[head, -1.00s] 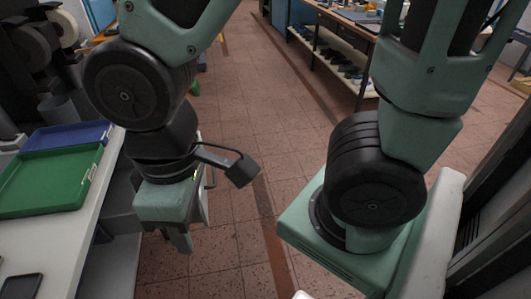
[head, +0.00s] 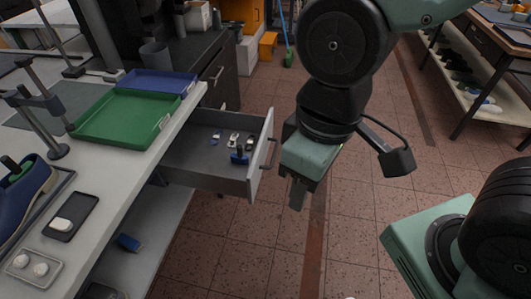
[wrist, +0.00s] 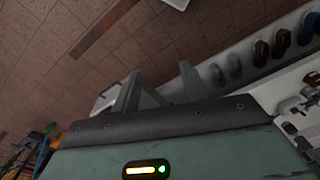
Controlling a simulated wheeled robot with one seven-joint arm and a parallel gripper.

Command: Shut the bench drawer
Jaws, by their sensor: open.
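The bench drawer (head: 225,184) is pulled out from under the left bench in the head view. Its light front panel (head: 257,165) carries a handle (head: 270,153) and faces right. Small items lie in it, among them one with a blue part (head: 239,156). My gripper (head: 298,195) is to the right of the drawer front, pointing down, apart from the handle in the picture. In the wrist view my gripper's fingers (wrist: 155,95) stand apart with nothing seen between them.
The bench (head: 115,185) bears a green tray (head: 110,141), a blue tray (head: 157,75) and a dark shoe on a last (head: 22,190). A lower shelf (head: 150,245) sits beneath. Another bench with shoes (head: 470,85) stands at right. Tiled floor between is clear.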

